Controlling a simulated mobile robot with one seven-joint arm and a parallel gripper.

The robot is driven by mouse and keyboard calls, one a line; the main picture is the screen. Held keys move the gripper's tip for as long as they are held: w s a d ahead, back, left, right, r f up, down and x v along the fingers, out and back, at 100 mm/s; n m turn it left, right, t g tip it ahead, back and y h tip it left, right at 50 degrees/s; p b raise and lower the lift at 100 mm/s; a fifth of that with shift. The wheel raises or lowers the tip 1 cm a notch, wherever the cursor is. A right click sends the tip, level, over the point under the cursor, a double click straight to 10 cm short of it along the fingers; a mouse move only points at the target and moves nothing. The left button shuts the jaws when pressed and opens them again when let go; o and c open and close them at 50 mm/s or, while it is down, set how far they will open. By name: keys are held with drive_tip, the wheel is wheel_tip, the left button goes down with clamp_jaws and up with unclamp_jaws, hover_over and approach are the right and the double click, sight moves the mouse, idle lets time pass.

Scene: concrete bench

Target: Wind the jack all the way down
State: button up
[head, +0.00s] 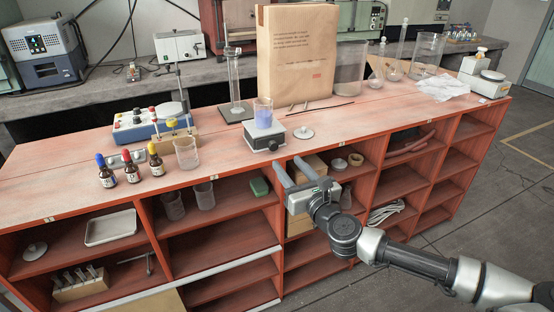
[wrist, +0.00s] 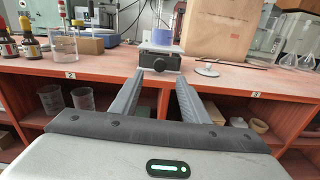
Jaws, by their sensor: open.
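The jack (head: 264,136) is a small dark block with a pale top plate, standing near the front edge of the red bench top. In the wrist view the jack (wrist: 148,62) shows its front face with a round dark knob (wrist: 158,66). A beaker with blue liquid (head: 263,115) stands on the jack's plate; its lower part also shows in the wrist view (wrist: 162,37). My gripper (head: 287,161) is open and empty, in front of the bench edge and below the jack. In the wrist view its two fingers (wrist: 160,76) point toward the knob, apart from it.
A round-based metal piece (head: 303,132) lies right of the jack. A large paper bag (head: 298,55) and a cylinder on a stand (head: 235,85) are behind. An empty beaker (head: 187,153) and dropper bottles (head: 131,167) stand left. Open shelves (head: 218,238) lie below the top.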

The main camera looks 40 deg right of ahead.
sight(274, 147)
drive_tip(key=x, duration=0.9)
drive_tip(key=shift+s+r+b, duration=0.1)
drive_tip(key=shift+b, duration=0.3)
drive_tip(key=c, duration=1.1)
drive_tip(key=shift+o, duration=0.2)
drive_tip(key=n, duration=0.4)
drive_tip(key=shift+n, duration=0.4)
drive_tip(key=o, duration=1.1)
drive_tip(key=shift+c, duration=0.2)
drive_tip(key=shift+p, duration=0.3)
